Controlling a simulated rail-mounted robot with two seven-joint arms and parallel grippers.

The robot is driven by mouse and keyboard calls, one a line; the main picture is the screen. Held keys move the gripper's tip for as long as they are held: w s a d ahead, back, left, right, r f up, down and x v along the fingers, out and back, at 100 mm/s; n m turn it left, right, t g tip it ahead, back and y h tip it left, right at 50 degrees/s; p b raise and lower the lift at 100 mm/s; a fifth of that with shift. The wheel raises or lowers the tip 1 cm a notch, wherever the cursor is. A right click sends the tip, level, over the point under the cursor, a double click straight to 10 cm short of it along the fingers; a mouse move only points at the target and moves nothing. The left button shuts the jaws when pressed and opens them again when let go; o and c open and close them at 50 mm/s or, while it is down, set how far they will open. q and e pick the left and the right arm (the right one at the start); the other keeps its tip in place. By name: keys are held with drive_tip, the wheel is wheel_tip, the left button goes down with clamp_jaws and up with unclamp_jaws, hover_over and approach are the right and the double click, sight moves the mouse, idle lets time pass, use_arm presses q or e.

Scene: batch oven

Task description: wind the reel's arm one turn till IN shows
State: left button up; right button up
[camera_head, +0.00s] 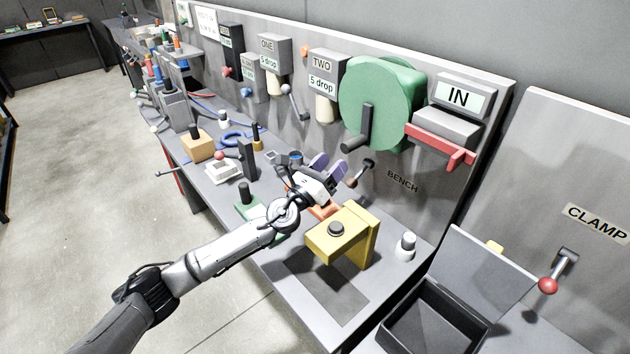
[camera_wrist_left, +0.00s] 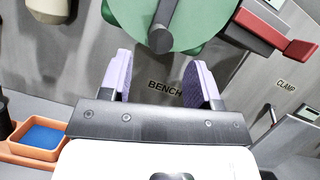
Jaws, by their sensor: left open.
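The green reel (camera_head: 378,85) is mounted on the grey wall panel. Its dark arm (camera_head: 367,118) hangs down the reel's face and ends in a dark handle (camera_head: 354,143) pointing outward. The display (camera_head: 456,96) right of the reel reads IN. My left gripper (camera_head: 328,166) is open, with purple fingers, below and left of the handle and apart from it. In the left wrist view the open fingers (camera_wrist_left: 160,78) point toward the panel, with the reel (camera_wrist_left: 190,22) and its arm (camera_wrist_left: 164,25) beyond them; nothing is between the fingers. My right gripper is out of view.
A red bracket (camera_head: 440,143) juts out below the display. A yellow block stand (camera_head: 359,240) stands on the bench below. Boxes labelled ONE (camera_head: 273,47) and TWO (camera_head: 326,62) hang left of the reel.

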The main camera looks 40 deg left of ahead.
use_arm(q)
drive_tip(key=v, duration=0.6)
drive_tip(key=shift+s, duration=0.1)
idle(0.6)
